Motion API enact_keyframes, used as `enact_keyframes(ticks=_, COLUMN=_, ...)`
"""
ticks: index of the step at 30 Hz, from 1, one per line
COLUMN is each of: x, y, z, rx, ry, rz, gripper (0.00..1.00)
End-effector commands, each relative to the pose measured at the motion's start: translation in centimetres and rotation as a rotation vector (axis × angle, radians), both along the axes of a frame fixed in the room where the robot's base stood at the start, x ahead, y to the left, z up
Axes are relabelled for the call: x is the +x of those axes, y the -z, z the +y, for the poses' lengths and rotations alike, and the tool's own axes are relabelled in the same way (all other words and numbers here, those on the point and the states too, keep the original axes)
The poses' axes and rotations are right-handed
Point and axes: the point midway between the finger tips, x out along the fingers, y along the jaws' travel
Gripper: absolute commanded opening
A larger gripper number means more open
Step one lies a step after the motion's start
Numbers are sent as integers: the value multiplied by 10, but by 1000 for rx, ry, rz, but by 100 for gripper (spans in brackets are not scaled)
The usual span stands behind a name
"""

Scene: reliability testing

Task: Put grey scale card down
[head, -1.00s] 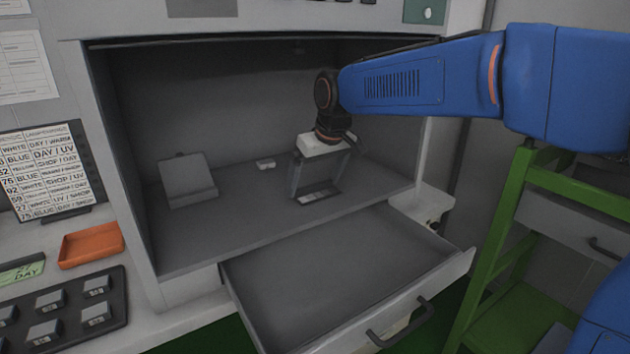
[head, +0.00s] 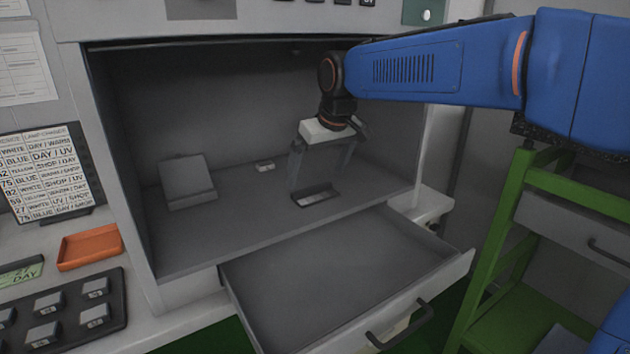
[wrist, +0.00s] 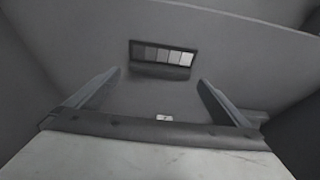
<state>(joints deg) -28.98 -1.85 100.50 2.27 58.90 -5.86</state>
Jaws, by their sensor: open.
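The grey scale card (head: 316,196) is on the grey floor of the viewing booth, near its front edge. In the wrist view the card (wrist: 163,54) shows a row of patches from dark to light in a dark frame, with a dark strip along one long side. My gripper (head: 318,182) is open and points down above the card. In the wrist view its two fingers (wrist: 161,80) are spread wide, with nothing held between them. The card shows beyond the fingertips, apart from them.
A grey sloped block (head: 187,181) stands at the booth's left. A small white piece (head: 265,166) lies behind my gripper. An open, empty drawer (head: 340,262) juts out below the booth. An orange tray (head: 90,247) and button panel (head: 60,315) are at left.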

Motion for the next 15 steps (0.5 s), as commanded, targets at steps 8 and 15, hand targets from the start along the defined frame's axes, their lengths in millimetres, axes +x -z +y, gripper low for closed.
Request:
enact_keyframes(ticks=8, x=-30, y=-9, z=-21, rx=1, ry=1, rz=-1, gripper=100)
enact_keyframes(ticks=15, x=-63, y=-10, z=-42, rx=1, ry=1, rz=-1, gripper=100)
